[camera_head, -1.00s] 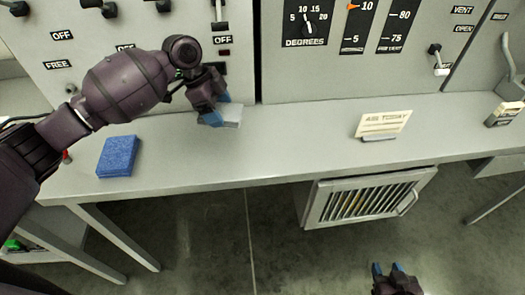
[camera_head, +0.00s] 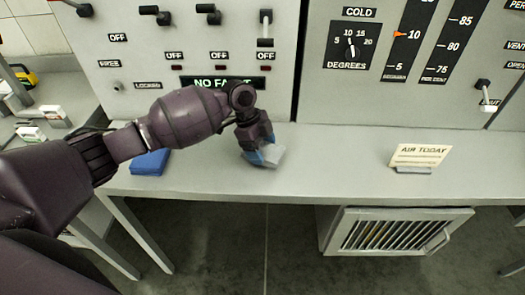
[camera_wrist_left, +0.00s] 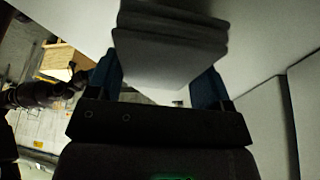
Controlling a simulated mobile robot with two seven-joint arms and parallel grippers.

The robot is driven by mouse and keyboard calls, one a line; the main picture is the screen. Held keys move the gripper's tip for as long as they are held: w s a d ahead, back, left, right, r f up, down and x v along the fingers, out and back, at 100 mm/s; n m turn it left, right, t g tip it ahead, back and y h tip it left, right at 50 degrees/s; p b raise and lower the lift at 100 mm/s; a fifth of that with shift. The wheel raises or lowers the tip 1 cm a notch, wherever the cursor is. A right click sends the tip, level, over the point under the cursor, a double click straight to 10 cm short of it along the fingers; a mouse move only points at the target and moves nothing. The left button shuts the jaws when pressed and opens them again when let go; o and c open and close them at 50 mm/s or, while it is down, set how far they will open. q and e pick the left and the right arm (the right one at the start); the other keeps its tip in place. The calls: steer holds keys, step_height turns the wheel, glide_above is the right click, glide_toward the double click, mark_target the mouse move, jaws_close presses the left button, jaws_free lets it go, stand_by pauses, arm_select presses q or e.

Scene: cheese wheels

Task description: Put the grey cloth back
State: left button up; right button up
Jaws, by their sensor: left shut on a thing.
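The grey cloth (camera_head: 273,155) is a small folded pad in the head view, in front of the control panel and over the grey counter (camera_head: 330,165). My left gripper (camera_head: 262,153), with blue fingertips, is shut on it. In the left wrist view the folded layers of the cloth (camera_wrist_left: 170,50) sit between the two fingers of my left gripper (camera_wrist_left: 165,88). I cannot tell whether the cloth touches the counter. A dark arm, seemingly my right one, shows at the left of the wrist view; its jaws are unclear.
A blue sponge-like block (camera_head: 150,162) lies on the counter to the left, partly behind my left arm. An "AIR TODAY" card (camera_head: 419,155) stands to the right. A slatted grille box (camera_head: 400,233) hangs below the counter. The counter between cloth and card is clear.

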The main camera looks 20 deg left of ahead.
arm_select(q)
steer(key=shift+f, duration=0.75)
steer(key=shift+f, duration=0.15)
steer(key=o, duration=1)
steer(key=shift+c, duration=0.2)
